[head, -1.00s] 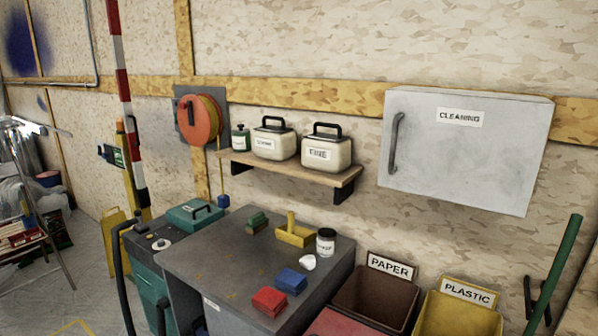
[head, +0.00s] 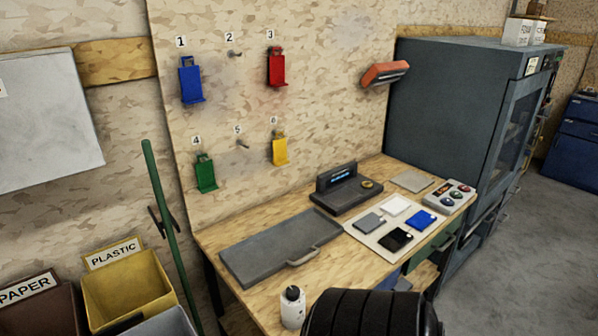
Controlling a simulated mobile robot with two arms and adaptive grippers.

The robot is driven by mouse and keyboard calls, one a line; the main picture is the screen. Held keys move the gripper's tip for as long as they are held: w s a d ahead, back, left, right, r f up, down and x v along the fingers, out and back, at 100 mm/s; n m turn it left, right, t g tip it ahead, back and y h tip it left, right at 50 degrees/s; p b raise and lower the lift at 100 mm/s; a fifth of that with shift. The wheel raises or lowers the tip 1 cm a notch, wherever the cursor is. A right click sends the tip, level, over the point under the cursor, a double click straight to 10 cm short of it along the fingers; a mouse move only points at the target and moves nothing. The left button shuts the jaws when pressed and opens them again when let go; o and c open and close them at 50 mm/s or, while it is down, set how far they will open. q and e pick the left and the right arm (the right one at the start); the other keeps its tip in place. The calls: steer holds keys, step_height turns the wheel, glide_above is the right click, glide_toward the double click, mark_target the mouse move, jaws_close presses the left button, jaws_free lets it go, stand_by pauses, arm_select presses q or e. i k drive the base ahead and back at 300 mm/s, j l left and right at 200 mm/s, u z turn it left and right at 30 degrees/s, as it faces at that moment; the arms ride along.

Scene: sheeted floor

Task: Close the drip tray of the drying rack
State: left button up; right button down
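I cannot make out a drying rack or its drip tray with certainty in the head view. A flat dark grey tray (head: 270,247) with a light handle at its front right lies on the wooden workbench (head: 232,292). Whether it has to do with a rack cannot be told. Neither of my grippers is in view.
A tall dark cabinet (head: 440,100) stands right of the bench. Colored holders hang on numbered pegs. A green pole (head: 165,215) leans beside the yellow PLASTIC bin (head: 125,292). A black ribbed object (head: 365,314) is in front. Grey floor (head: 560,230) is clear at right.

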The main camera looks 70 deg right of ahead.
mark_target(252, 260)
steer(key=z, duration=2.2)
